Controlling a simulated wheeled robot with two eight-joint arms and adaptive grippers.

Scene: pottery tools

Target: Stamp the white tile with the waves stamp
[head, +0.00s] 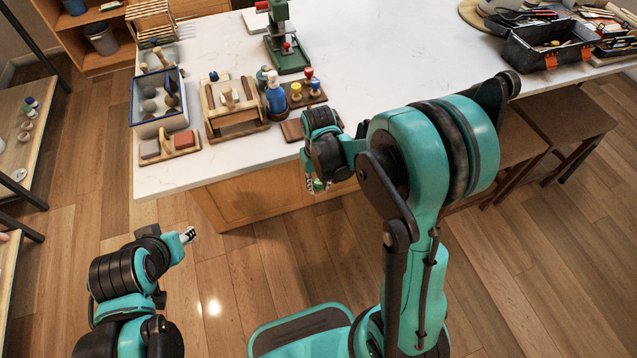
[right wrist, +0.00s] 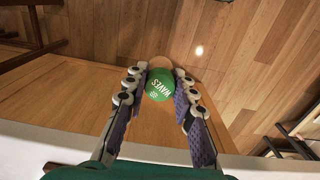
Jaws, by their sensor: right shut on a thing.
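The waves stamp (right wrist: 159,85) has a green round top with white lettering that reads WAVES. My right gripper (right wrist: 160,74) is shut on it, with a finger on each side. In the head view my right gripper (head: 315,184) hangs just off the front edge of the table, and a bit of the green stamp (head: 319,187) shows there. A pale flat piece (head: 254,20) lies at the back of the table beside the green press; I cannot tell whether it is the white tile. My left gripper (head: 188,236) is low over the floor, away from the table; its jaws are too small to read.
The white table (head: 400,80) has bare room right of the middle. A stamp rack (head: 306,96), a blue bottle (head: 275,96), a wooden box (head: 232,107), a blue-white crate (head: 158,103) and a green press (head: 284,45) stand on its left part. A black toolbox (head: 551,45) is at the right.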

